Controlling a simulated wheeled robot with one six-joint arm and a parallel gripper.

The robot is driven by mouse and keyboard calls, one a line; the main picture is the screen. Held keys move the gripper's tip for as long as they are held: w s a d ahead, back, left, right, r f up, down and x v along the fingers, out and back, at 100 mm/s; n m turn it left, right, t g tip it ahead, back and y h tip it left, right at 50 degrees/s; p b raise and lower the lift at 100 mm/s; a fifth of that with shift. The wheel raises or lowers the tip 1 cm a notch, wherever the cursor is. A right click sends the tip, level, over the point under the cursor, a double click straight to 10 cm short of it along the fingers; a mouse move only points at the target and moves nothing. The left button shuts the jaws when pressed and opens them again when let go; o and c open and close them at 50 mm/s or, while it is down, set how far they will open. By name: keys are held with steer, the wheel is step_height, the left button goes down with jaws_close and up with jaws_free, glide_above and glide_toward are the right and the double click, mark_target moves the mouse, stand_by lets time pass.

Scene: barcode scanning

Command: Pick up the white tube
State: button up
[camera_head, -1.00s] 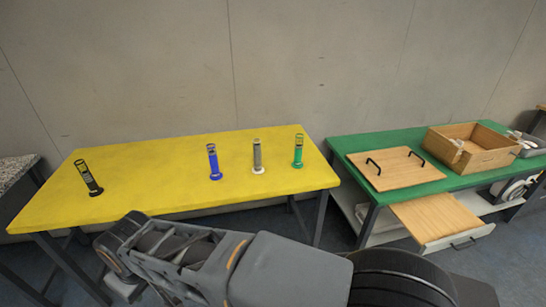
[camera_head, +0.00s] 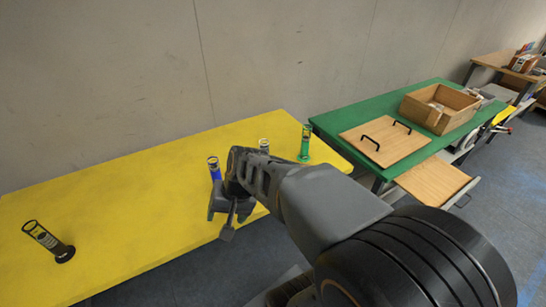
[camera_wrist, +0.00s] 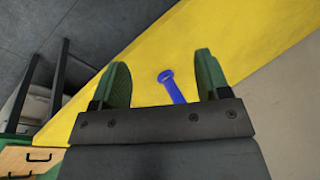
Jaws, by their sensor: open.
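The white tube (camera_head: 264,145) stands upright on the yellow table, between the blue and green tubes. Only its top shows in the head view; my arm hides its lower part. It does not show in the wrist view. The blue tube (camera_head: 214,170) stands left of it, partly behind my gripper. In the wrist view the blue tube (camera_wrist: 172,88) appears between the two fingers, apart from both. My gripper (camera_wrist: 162,62) is open and empty, over the table's front part with its fingers pointing down.
The green tube (camera_head: 305,143) stands just right of the white one. A black tube (camera_head: 48,241) stands far left on the yellow table (camera_head: 130,200). A green table (camera_head: 385,117) to the right holds a wooden lid (camera_head: 384,142) and an open wooden box (camera_head: 440,108).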

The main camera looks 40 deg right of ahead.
steer(key=w+d+f+m+t+y+p, duration=0.1)
steer(key=w+d+m+t+y+p, duration=0.35)
steer(key=w+d+m, duration=0.95)
steer(key=s+d+f+m+t+h, duration=0.2)
steer(key=d+m+t+h, duration=0.1)
steer(key=d+m, duration=0.4)
steer(key=s+d+f+m+t+h, duration=0.2)
steer(key=d+m+t+h, duration=0.2)
steer(key=d+m, duration=0.3)
steer(key=w+f+m+p, duration=0.1)
steer(key=w+f+p, duration=0.2)
steer(key=w, duration=0.9)
steer(key=shift+a+f, duration=0.15)
steer(key=shift+f, duration=1)
steer(key=shift+g, duration=0.25)
steer(key=c, duration=1.2)
steer(key=shift+r, duration=0.15)
